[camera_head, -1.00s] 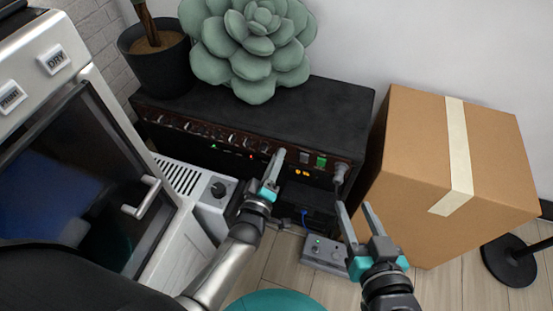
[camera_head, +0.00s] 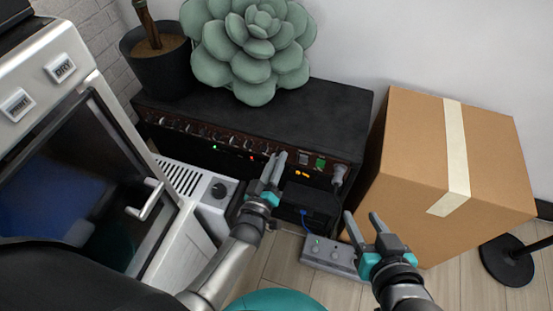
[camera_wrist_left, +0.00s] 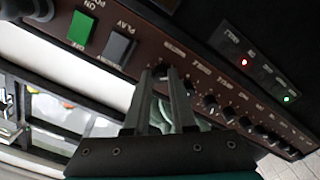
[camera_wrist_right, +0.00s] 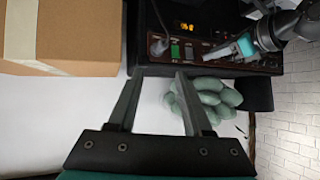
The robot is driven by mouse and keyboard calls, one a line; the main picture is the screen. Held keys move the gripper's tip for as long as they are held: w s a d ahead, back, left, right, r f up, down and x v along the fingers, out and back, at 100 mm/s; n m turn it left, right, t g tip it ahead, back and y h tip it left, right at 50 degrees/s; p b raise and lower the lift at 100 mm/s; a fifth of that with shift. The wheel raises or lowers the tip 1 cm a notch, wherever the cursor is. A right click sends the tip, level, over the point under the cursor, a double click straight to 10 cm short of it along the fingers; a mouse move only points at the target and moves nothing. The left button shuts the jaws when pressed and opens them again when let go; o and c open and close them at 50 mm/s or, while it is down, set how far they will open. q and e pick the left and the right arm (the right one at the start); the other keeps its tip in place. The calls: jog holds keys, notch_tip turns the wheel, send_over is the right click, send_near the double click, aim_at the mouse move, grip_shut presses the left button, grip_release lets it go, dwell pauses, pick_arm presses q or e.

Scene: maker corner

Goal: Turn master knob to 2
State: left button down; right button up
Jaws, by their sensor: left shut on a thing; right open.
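The black amplifier (camera_head: 330,105) stands against the wall with a brown front panel of knobs and switches. My left gripper (camera_head: 275,157) is at the right part of the knob row. In the left wrist view its two fingers (camera_wrist_left: 162,72) close around the master knob (camera_wrist_left: 161,70), mostly hidden between them beside an upside-down label. The knob's pointer and its setting cannot be read. More knobs (camera_wrist_left: 228,114) continue along the row. My right gripper (camera_head: 361,225) is open and empty, in front of the cardboard box and away from the panel; its spread fingers show in the right wrist view (camera_wrist_right: 155,90).
A green power switch (camera_head: 320,164) and a plug (camera_head: 339,172) are right of the left gripper. A large cardboard box (camera_head: 415,165) stands at right. A grey pedal (camera_head: 328,254) lies on the floor.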

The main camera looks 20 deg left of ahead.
pick_arm(q)
jog(key=shift+m+p, duration=0.45)
jog(key=shift+m, duration=3.15)
pick_arm(e)
jog(key=shift+s+d+f+g+h, duration=0.1)
jog(key=shift+s+d+g+h, duration=0.2)
jog(key=shift+d+g, duration=0.25)
jog(key=shift+s+d+f+g+h, duration=0.1)
jog(key=shift+s+d+g+h, duration=0.2)
jog(key=shift+d+g, duration=0.2)
jog(key=shift+d, duration=0.1)
pick_arm(q)
jog(key=c, duration=0.7)
grip_release()
jog(key=shift+c, duration=0.2)
jog(key=shift+s, duration=0.1)
